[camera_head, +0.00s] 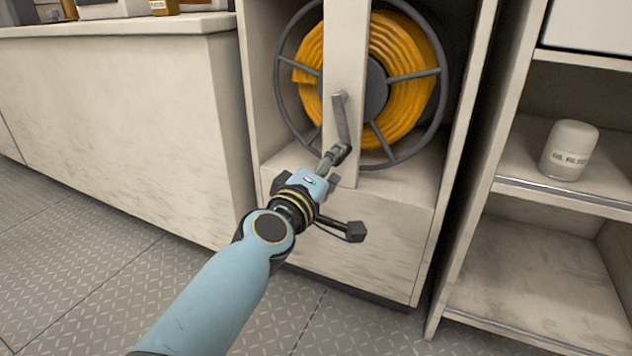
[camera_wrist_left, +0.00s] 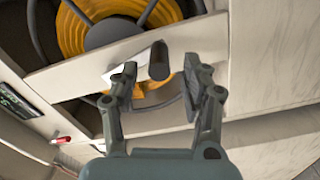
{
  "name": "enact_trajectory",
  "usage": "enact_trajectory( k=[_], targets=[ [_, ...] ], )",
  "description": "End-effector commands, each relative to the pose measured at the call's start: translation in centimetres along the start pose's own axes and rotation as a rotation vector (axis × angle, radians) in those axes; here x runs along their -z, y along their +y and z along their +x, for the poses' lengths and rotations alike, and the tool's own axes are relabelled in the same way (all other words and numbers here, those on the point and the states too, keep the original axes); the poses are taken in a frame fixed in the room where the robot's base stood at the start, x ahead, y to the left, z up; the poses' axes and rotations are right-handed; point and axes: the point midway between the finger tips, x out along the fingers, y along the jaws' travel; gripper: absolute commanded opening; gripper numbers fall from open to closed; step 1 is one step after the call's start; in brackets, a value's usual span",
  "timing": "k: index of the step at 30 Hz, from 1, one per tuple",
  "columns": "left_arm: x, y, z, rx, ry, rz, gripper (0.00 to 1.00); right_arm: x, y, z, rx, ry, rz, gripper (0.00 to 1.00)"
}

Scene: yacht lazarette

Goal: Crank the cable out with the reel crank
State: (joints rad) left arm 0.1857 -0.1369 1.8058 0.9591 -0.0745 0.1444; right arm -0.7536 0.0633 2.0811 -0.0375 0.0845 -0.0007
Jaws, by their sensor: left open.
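A cable reel (camera_head: 376,90) with a dark spoked rim and a coil of orange cable (camera_head: 404,50) sits in an open cabinet, behind a pale upright post. The grey reel crank (camera_head: 340,115) is mounted on the post and hangs down. My left gripper (camera_head: 337,154) is at the crank's lower end and partly hides it. In the left wrist view the dark crank handle (camera_wrist_left: 159,60) shows between the two fingertips of my open left gripper (camera_wrist_left: 160,82), with a visible gap on each side. The coil (camera_wrist_left: 100,25) also shows there. My right gripper is not in view.
A pale counter (camera_head: 120,120) stands left of the reel cabinet. On the right, open shelves hold a white canister (camera_head: 570,150). The cabinet's side walls flank the reel. The tread-plate floor (camera_head: 120,260) is clear. A small red object (camera_wrist_left: 62,140) shows in the left wrist view.

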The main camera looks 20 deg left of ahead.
Motion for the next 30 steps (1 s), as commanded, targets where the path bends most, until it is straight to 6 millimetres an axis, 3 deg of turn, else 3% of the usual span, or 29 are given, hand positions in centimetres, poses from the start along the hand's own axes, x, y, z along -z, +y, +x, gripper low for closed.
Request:
enact_trajectory(
  k=[6,13,19,30],
  targets=[
    [0.0,-0.1,-4.0,0.003,-0.001,-0.003,0.47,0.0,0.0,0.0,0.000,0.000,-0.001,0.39],
    [-0.1,-0.1,-6.8,0.003,-0.003,-0.003,0.47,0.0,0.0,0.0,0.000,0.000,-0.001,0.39],
    [-0.1,-0.1,-8.0,0.002,-0.002,0.000,0.47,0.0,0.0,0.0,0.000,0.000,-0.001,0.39],
    [0.0,-0.1,-8.3,0.001,-0.001,0.000,0.47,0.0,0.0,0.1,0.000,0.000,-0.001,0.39]
  ],
)
